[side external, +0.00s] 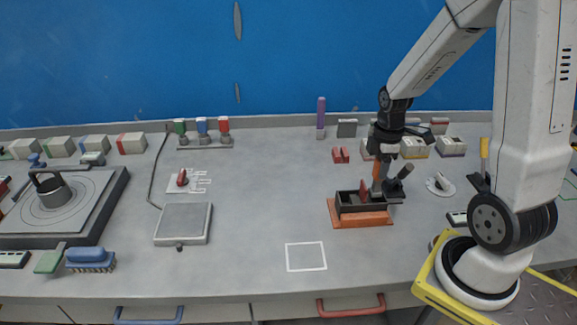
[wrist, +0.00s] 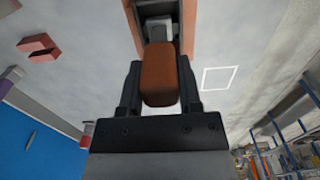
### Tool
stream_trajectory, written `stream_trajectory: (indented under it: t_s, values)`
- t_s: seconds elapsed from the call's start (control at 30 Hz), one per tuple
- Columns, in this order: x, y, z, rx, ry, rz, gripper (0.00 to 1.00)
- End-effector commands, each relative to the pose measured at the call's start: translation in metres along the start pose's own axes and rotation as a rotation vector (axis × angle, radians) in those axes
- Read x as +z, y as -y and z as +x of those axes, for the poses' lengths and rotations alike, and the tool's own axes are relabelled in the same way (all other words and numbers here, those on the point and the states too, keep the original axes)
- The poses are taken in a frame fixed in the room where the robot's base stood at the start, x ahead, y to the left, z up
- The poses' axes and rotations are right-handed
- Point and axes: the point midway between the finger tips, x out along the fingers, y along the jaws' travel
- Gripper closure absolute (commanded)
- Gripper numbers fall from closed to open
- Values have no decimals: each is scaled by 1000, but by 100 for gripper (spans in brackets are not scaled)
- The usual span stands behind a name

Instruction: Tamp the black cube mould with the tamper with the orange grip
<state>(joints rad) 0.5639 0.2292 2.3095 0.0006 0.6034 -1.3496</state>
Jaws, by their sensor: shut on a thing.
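My gripper (side external: 378,163) is above the right part of the mould, shut on the orange grip (side external: 376,172) of the tamper. The grip also shows between both fingers in the wrist view (wrist: 160,75). The tamper hangs roughly upright, its lower end at the mould's right part. I cannot tell whether its foot touches the fill. In the wrist view, grey metal and part of the base show beyond the grip.
Two small red blocks (side external: 340,155) lie behind the mould. A white dish (side external: 440,186) stands to its right. A white square outline (side external: 305,256) is in front, on clear bench. A scale (side external: 183,223) is farther left. Several small boxes line the back right.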

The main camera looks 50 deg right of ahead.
Motion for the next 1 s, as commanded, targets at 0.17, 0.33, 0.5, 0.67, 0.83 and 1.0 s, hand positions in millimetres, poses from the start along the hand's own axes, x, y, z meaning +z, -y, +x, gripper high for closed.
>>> stream_trajectory:
  t_s: [0.17,0.33,0.5,0.67,0.83,1.0]
  values:
    - [0,0,8,-1,0,0,100]
    - [0,0,15,1,0,0,100]
    - [0,0,22,0,0,0,100]
    - [0,0,26,0,0,0,100]
    - [0,0,27,1,0,0,100]
    - [0,0,27,1,0,0,100]
